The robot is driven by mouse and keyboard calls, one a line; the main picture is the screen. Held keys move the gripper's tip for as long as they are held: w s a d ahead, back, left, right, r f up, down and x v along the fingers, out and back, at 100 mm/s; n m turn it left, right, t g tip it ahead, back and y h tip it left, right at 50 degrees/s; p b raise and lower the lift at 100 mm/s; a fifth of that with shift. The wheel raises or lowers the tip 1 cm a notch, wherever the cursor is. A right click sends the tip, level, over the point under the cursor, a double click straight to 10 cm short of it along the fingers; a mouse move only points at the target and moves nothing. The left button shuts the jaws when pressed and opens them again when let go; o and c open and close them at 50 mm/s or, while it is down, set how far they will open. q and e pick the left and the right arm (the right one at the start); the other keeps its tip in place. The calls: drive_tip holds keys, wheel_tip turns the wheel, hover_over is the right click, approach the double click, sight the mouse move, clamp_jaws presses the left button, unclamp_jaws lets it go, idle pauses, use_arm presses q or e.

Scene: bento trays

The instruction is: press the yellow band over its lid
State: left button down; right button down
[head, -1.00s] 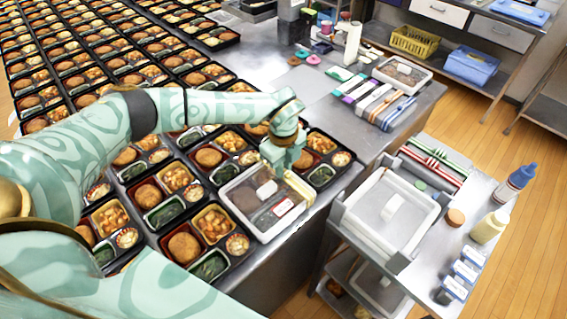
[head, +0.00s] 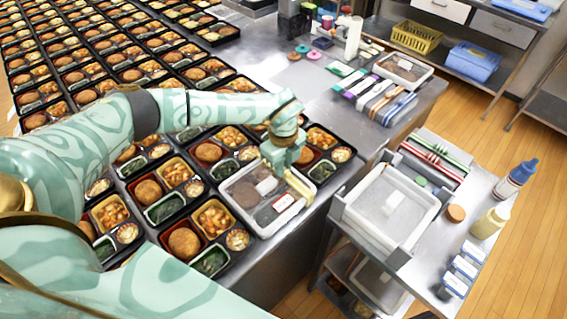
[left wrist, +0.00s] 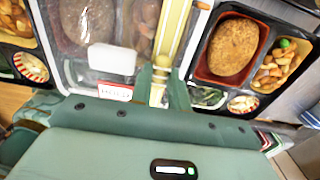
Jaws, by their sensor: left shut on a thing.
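The yellow band (head: 299,184) lies along the right edge of a clear-lidded bento tray (head: 236,218) at the table's edge. It also shows in the left wrist view (left wrist: 172,32) as a pale yellow strip running away from the fingers. My left gripper (head: 284,164) is above the far right part of this lid, its fingers pointing down. In the left wrist view (left wrist: 160,84) the fingers are shut on the band's near end. The lid (left wrist: 92,45) carries a white and red label (head: 284,203). Whether the band sits flat on the lid is unclear. My right gripper is out of view.
Open bento trays (head: 187,243) crowd the table left of the lidded one. A steel cart with a white tray (head: 352,216), bottles and small boxes stands at right. Another lidded tray (head: 404,68) and colored strips lie at the back.

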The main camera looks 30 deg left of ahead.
use_arm(q)
drive_tip(key=c, duration=0.7)
unclamp_jaws()
wheel_tip(320, 180, up, 8)
drive_tip(key=p, duration=0.7)
